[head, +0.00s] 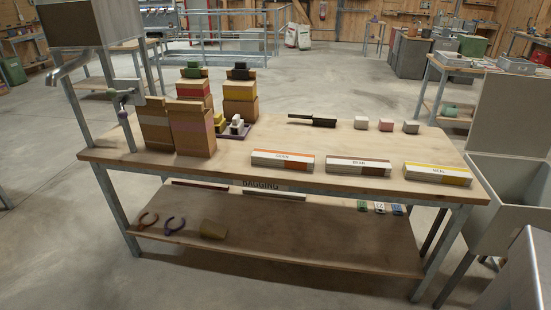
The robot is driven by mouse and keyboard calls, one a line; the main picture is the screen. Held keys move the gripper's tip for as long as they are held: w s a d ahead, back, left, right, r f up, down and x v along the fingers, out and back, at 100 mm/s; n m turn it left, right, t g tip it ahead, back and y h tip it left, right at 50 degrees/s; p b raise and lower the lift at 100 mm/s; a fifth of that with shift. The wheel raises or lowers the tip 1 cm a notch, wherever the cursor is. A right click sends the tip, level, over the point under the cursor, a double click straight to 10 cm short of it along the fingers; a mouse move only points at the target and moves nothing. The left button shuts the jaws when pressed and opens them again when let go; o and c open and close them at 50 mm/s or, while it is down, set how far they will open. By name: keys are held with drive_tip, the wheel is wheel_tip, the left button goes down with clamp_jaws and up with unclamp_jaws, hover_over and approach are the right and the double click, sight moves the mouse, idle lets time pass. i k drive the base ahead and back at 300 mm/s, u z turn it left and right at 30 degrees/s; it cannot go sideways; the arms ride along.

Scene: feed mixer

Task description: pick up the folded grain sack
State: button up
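Three flat, folded-looking packs lie in a row along the front edge of the wooden bench (330,135) in the head view. One has an orange band (283,161), one a brown band (358,167) and one a yellow band (437,174). Each has a white face with small lettering that I cannot read for sure, so I cannot tell which is the grain sack. Two upright brown paper bags (192,130) stand at the bench's left. My gripper is not in view.
A metal hopper (92,22) rises at left.

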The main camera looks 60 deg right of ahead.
sight(285, 160)
drive_tip(key=i, duration=0.85)
drive_tip(key=z, duration=0.05)
